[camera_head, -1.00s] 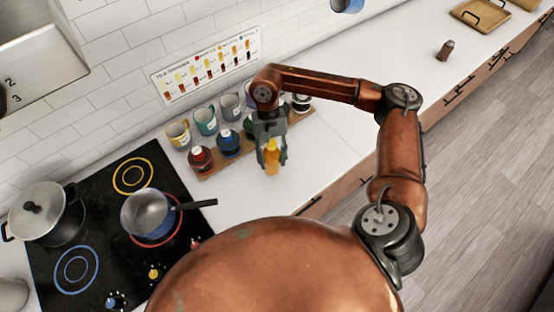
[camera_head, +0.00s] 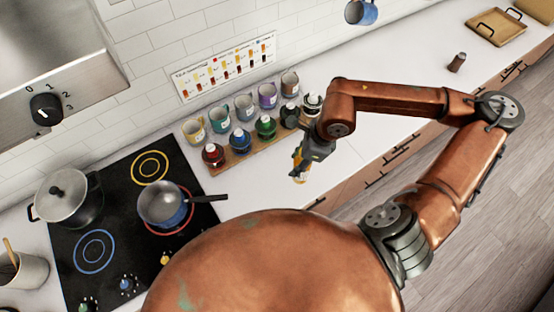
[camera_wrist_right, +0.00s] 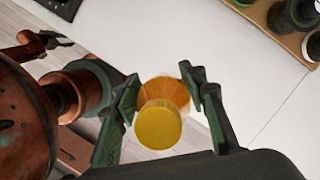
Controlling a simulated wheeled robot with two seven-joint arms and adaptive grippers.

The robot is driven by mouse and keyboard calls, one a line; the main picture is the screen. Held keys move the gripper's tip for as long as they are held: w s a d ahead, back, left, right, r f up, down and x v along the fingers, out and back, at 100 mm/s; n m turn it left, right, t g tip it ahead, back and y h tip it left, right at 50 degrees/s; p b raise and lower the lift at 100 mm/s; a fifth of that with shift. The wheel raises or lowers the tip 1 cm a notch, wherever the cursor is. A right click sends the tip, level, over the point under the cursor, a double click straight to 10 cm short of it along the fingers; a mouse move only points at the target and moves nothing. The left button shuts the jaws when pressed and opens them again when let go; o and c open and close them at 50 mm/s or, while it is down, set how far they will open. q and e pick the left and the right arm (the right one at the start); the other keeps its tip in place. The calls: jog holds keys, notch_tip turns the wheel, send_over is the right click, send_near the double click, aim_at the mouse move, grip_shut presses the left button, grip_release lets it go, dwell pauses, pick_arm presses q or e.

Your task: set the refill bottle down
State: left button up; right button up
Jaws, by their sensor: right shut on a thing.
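The refill bottle (camera_head: 298,174) is small and orange-yellow, and my right gripper (camera_head: 301,160) is shut on it, over the white counter in front of the wooden tray. In the right wrist view, the bottle's round yellow end (camera_wrist_right: 158,126) and orange body sit between the two dark green fingers of the gripper (camera_wrist_right: 160,100). I cannot tell whether the bottle touches the counter.
A wooden tray (camera_head: 222,170) holds several colored jars, with mugs behind. To the left is a black cooktop (camera_head: 118,215) with a steel pot (camera_head: 66,198) and a saucepan (camera_head: 163,203). White counter (camera_head: 400,90) is clear to the right, up to a small brown shaker (camera_head: 456,62).

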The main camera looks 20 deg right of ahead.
pick_arm(q)
notch_tip(320, 180, up, 6)
jog(key=s+p, duration=0.1)
jog(key=p, duration=0.5)
pick_arm(e)
jog(key=w+d+f, duration=0.5)
jog(key=w+f, duration=0.8)
jog(key=shift+f, duration=0.15)
jog(key=o, duration=1.4)
jog(key=shift+c, duration=0.2)
pick_arm(q)
jog(key=shift+f, duration=0.15)
pick_arm(e)
jog(key=shift+o, duration=0.3)
